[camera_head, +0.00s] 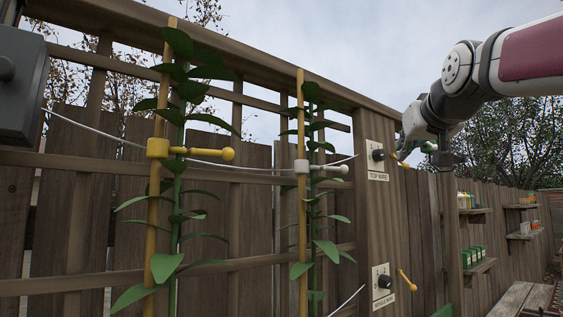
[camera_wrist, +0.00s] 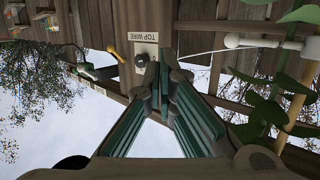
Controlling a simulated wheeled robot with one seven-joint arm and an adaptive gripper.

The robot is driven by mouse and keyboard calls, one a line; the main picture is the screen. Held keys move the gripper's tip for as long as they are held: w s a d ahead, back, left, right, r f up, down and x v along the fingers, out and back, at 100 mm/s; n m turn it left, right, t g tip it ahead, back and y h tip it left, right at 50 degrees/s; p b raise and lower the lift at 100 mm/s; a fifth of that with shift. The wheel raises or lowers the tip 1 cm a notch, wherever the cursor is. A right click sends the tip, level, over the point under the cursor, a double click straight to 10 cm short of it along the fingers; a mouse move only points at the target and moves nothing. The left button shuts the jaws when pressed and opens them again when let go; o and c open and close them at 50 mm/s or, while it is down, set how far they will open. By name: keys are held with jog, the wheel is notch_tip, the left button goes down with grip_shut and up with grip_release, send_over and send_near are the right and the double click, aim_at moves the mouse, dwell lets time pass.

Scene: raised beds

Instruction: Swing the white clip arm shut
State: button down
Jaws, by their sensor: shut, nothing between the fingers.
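The white clip (camera_head: 301,166) sits on the right-hand cane in the head view. Its knobbed white arm (camera_head: 333,169) sticks out sideways to the right, away from the cane. In the wrist view the clip arm (camera_wrist: 265,42) shows at the upper right, its knob end pointing left. My gripper (camera_wrist: 165,76) is shut and empty, its fingertips together just below the TOP WIRE plate in that picture. The fingertips are apart from the clip, which lies to their right there. In the head view my arm reaches in from the right, and the fingers are not clear.
A yellow clip (camera_head: 158,148) with a knobbed arm sits on the left cane. A thin wire (camera_head: 250,169) runs past both clips to the post. Leafy plants (camera_head: 180,150) climb by the canes. The TOP WIRE knob (camera_head: 378,155) and a lower knob (camera_head: 384,281) are on the post.

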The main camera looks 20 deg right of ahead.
jog(key=shift+s+d+r, duration=0.15)
jog(key=shift+s+d, duration=0.2)
jog(key=shift+s, duration=0.35)
jog(key=shift+s+d+r, duration=0.15)
jog(key=shift+s+d, duration=0.2)
jog(key=shift+s, duration=0.3)
jog(key=s+a+f+n+g+y, duration=0.1)
jog(key=a+f+n+g+y, duration=0.15)
jog(key=a+f, duration=0.75)
jog(key=s+a+f+n+g+y, duration=0.1)
jog(key=a+f+y, duration=0.2)
jog(key=a+f, duration=0.65)
jog(key=s+a+f+g, duration=0.2)
jog(key=s+a+f, duration=0.2)
jog(key=f, duration=0.7)
jog(key=s+a+f+n+g, duration=0.1)
jog(key=s+a+f+g, duration=0.2)
jog(key=s+f, duration=0.4)
notch_tip(320, 180, down, 5)
jog(key=shift+s+a+f+y, duration=0.1)
jog(key=shift+s+a+y, duration=0.1)
jog(key=shift+a+y, duration=0.4)
jog(key=shift+a, duration=0.1)
